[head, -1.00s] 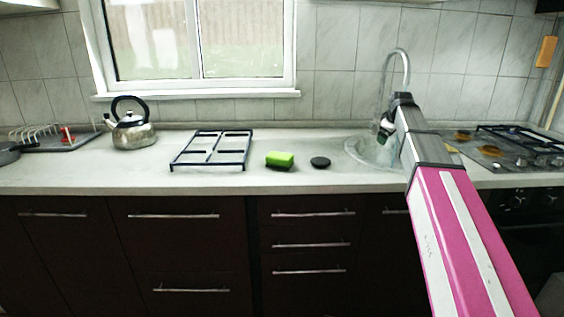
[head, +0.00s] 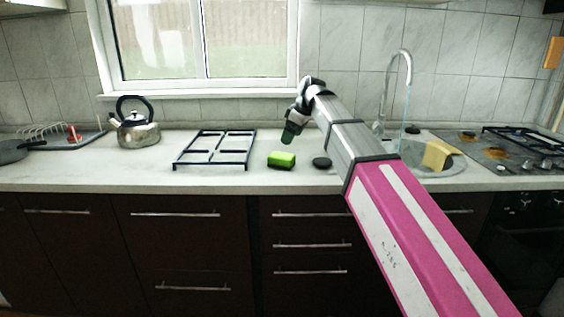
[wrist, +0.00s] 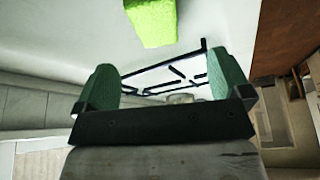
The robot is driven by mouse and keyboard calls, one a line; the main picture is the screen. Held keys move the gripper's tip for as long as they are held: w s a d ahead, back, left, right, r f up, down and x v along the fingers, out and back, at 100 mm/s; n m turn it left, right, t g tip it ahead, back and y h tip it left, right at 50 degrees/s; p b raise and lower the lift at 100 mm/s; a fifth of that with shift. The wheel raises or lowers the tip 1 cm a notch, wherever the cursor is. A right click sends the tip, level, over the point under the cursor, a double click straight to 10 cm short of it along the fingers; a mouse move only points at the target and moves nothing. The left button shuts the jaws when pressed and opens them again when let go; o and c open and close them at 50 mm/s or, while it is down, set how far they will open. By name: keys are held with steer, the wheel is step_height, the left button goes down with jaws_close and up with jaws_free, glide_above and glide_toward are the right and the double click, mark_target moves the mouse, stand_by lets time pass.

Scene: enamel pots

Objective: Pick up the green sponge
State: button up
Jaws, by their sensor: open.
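The green sponge (head: 281,159) lies on the pale countertop, between the black pan-support grate and a small dark disc. My gripper (head: 290,134) is above the counter, a little behind and above the sponge in the head view, and apart from it. In the wrist view the sponge (wrist: 151,20) shows at the top edge, partly cut off, beyond the two green fingers. The fingers (wrist: 163,88) are spread wide with nothing between them.
The black grate (head: 214,149) lies left of the sponge, and the dark disc (head: 321,163) lies close on its right. A kettle (head: 136,128) stands further left. A sink with a tap (head: 404,75) and a yellow cloth (head: 437,155) is to the right.

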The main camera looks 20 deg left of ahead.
mark_target(283, 155)
steer(key=x, duration=0.5)
steer(key=shift+f, duration=0.1)
steer(key=x, duration=0.5)
steer(key=shift+w+a, duration=0.1)
steer(key=shift+w, duration=0.25)
steer(key=shift+f, duration=0.1)
steer(key=shift+f, duration=0.25)
steer(key=c, duration=1)
steer(key=shift+c, duration=0.2)
steer(key=shift+r, duration=0.15)
